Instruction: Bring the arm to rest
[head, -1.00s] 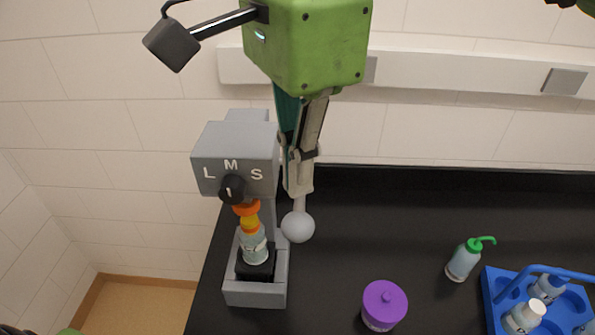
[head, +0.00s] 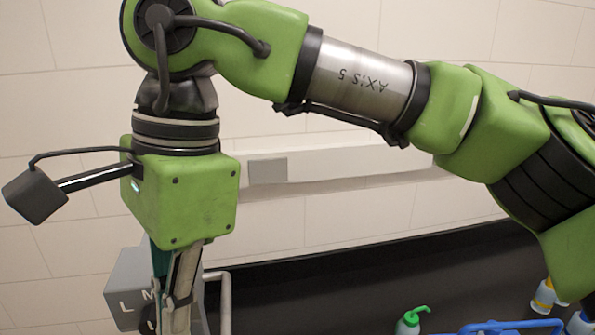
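My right arm comes in from the right and crosses the head view. Its gripper (head: 177,312) points down at the lower left, in front of the grey tap machine (head: 128,280) marked with letters. The fingers show edge-on and run to the bottom edge of the view, so I cannot tell whether they are open or shut. No object shows between them. A pale bent bar (head: 225,300) stands just right of the fingers; its lower end is out of view. My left gripper is not in view.
The black worktop (head: 330,290) is clear in the middle. A green-capped bottle (head: 410,320) stands at the bottom, beside a blue carrier (head: 510,327). A yellow-banded bottle (head: 543,297) stands at the right. A pale wall rail (head: 330,170) runs behind my arm.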

